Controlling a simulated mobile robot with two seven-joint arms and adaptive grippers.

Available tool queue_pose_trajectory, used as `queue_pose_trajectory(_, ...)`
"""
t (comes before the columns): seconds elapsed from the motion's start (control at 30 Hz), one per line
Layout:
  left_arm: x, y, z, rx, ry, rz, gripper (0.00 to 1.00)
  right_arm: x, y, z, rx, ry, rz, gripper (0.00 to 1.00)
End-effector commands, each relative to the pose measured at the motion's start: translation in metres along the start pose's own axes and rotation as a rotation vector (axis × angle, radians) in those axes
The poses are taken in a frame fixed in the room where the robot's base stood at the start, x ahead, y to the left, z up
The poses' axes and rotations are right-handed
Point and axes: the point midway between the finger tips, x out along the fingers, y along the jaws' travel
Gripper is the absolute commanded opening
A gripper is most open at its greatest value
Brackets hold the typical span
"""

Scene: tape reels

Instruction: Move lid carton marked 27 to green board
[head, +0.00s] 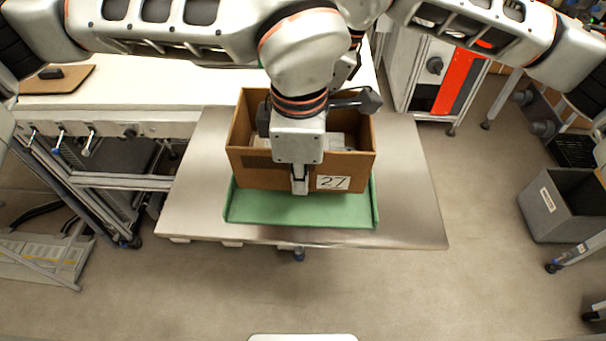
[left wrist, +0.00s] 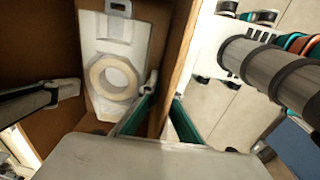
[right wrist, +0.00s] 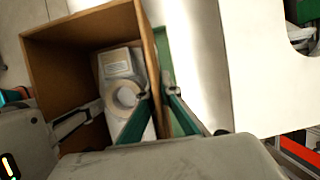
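The brown carton marked 27 (head: 262,172) is open at the top and sits over the back part of the green board (head: 300,212). I cannot tell whether its base touches the board. My left gripper (head: 299,185) has its fingers on both sides of the carton's front wall, beside the number label. In the left wrist view its fingertips (left wrist: 165,97) pinch that wall. My right gripper is mostly hidden behind the arms in the head view. In the right wrist view its fingertips (right wrist: 158,92) straddle the opposite wall closely. Inside lies a tape reel (right wrist: 125,94) on pale packaging.
The board lies on a metal table (head: 415,205) with bare surface left and right of it. A white bench (head: 150,103) adjoins at the back left. A grey bin (head: 565,205) stands on the floor at the right.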

Motion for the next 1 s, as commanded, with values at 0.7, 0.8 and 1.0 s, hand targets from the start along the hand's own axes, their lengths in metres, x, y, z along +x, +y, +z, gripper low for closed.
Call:
queue_pose_trajectory(0.7, 0.018, -0.001, 0.000, 0.000, -0.001, -0.003, 0.00, 0.017, 0.002, -0.007, 0.002, 0.000, 0.005, 0.00)
queue_pose_trajectory(0.8, 0.024, -0.001, 0.000, 0.000, -0.001, -0.006, 0.00, 0.023, 0.002, -0.010, 0.003, 0.000, 0.007, 0.00)
queue_pose_trajectory(1.0, 0.036, -0.002, 0.000, 0.000, -0.001, -0.011, 0.00, 0.035, 0.003, -0.015, 0.005, 0.001, 0.013, 0.00)
